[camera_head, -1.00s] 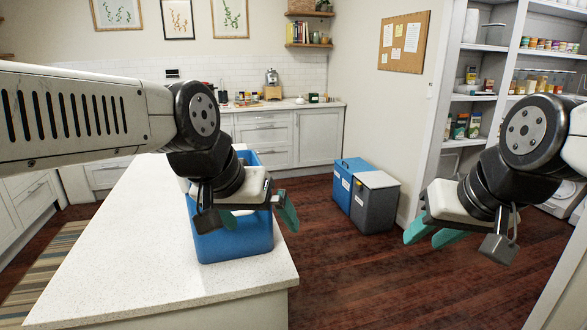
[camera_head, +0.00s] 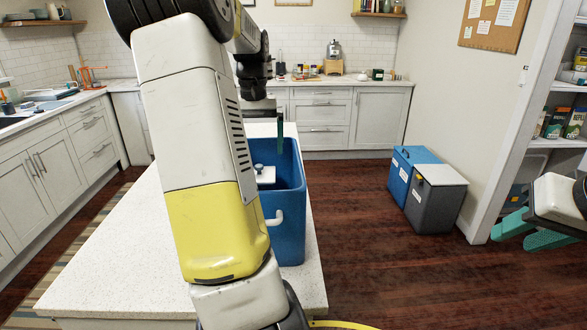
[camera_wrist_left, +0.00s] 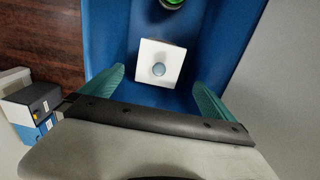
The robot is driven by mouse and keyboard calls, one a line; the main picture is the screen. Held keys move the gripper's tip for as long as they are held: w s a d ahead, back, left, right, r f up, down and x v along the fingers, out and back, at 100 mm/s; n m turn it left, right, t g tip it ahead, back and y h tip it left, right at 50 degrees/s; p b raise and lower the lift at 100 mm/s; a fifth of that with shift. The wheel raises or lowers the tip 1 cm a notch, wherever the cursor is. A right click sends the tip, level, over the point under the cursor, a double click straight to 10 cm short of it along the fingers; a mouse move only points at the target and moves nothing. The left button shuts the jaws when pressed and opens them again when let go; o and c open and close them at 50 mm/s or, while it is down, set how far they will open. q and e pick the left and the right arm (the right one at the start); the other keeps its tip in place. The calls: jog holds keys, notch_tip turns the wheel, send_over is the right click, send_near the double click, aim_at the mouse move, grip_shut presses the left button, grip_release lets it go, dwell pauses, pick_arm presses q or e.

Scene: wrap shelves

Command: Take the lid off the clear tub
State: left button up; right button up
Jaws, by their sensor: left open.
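A white square lid (camera_head: 266,176) with a small round knob is inside the blue crate (camera_head: 290,232) on the island. It also shows in the left wrist view (camera_wrist_left: 151,52), with its knob (camera_wrist_left: 158,69) facing the camera. I cannot make out the clear tub's walls under it. My left gripper (camera_wrist_left: 155,88) is open and empty above the crate, one teal finger on either side of the lid in the picture, touching nothing that I can see. In the head view one teal finger shows over the crate. My right gripper (camera_head: 532,232) is open and empty at the right edge.
A green round item (camera_wrist_left: 172,2) lies in the crate beyond the lid. The crate's walls stand close around my left gripper. The white island top (camera_head: 120,260) is bare to the left. Blue and grey bins (camera_head: 436,197) stand on the floor at right.

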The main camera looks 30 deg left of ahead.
aim_at(259, 165)
pick_arm(q)
notch_tip(259, 165, down, 7)
jog(key=shift+w+f, duration=0.1)
jog(key=shift+f, duration=0.05)
jog(key=shift+c, duration=0.2)
jog(key=c, duration=1.2)
